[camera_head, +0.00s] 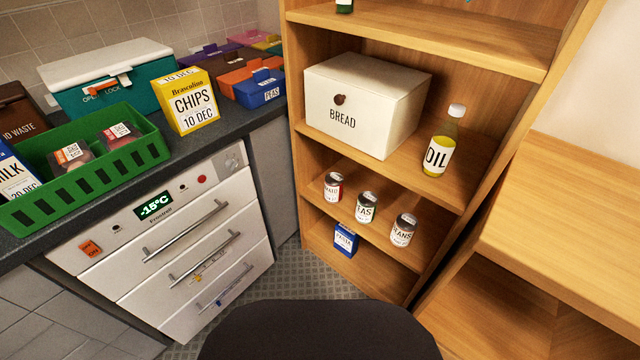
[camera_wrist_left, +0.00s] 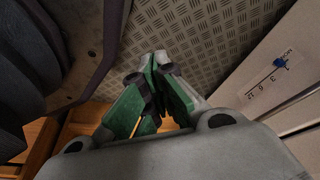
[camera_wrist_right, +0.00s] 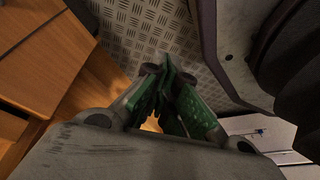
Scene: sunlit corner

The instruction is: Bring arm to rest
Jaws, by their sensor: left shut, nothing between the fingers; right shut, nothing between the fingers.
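My left gripper (camera_wrist_left: 160,98) shows in the left wrist view. Its green-padded fingers are together and empty, above the patterned metal floor (camera_wrist_left: 190,35). My right gripper (camera_wrist_right: 165,95) shows in the right wrist view, also shut and empty, over the same kind of floor. Neither gripper nor arm shows in the head view.
In the head view, a white freezer with drawers (camera_head: 196,262) stands left under a dark counter holding a green crate (camera_head: 130,158) and yellow chips box (camera_head: 190,104). A wooden shelf (camera_head: 440,190) holds a bread box (camera_head: 385,115), oil bottle (camera_head: 441,150) and several cans. Floor between is clear.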

